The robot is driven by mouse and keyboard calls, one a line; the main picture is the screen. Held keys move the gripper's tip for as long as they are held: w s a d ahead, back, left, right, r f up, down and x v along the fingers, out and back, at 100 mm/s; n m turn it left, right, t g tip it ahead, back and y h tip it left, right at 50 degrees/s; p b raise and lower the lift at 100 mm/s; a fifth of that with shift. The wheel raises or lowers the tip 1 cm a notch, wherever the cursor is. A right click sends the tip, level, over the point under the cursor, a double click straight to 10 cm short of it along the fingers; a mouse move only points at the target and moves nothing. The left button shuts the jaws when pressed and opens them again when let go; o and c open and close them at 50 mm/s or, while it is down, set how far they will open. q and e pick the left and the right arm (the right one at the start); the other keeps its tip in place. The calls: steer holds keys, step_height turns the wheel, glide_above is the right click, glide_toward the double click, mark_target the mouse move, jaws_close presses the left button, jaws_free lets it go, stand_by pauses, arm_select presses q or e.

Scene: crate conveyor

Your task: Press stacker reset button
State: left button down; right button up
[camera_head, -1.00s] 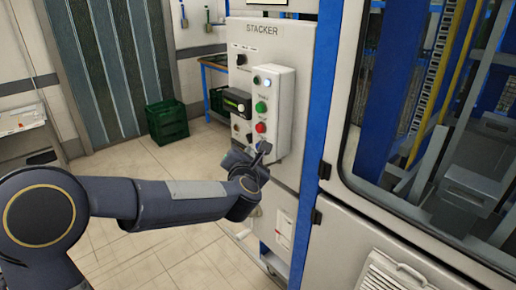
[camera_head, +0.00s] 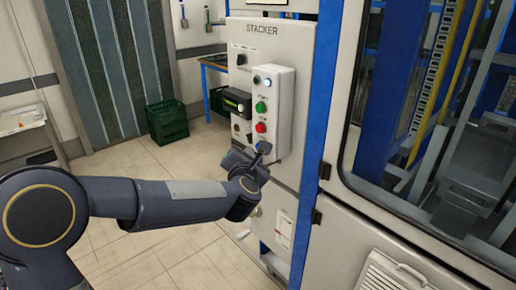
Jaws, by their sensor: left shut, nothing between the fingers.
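The stacker control panel (camera_head: 248,50) stands right of centre, with STACKER written at its top. A raised white button box (camera_head: 285,105) on it carries a pale button (camera_head: 266,84) at the top, a green button (camera_head: 261,106) and a red button (camera_head: 260,127). My left gripper (camera_head: 263,147) is shut and empty, its tip at the lower end of the box just below the red button. It hides that part of the box, and I cannot tell whether it touches anything there. My right gripper is not in view.
The glazed machine housing (camera_head: 345,215) with a blue post fills the right. A green crate (camera_head: 167,121) stands on the floor behind. Floor at left is clear.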

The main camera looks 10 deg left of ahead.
arm_select(q)
steer(key=shift+w, duration=0.1)
stand_by(0.6)
steer(key=shift+w+d, duration=0.25)
steer(key=shift+w+d+b, duration=0.25)
steer(key=shift+w+b, duration=0.05)
steer(key=shift+w, duration=0.05)
stand_by(0.8)
steer(key=shift+s, duration=0.1)
steer(key=shift+s+a+b, duration=0.45)
steer(key=shift+s+b, duration=0.05)
steer(key=shift+s, duration=0.05)
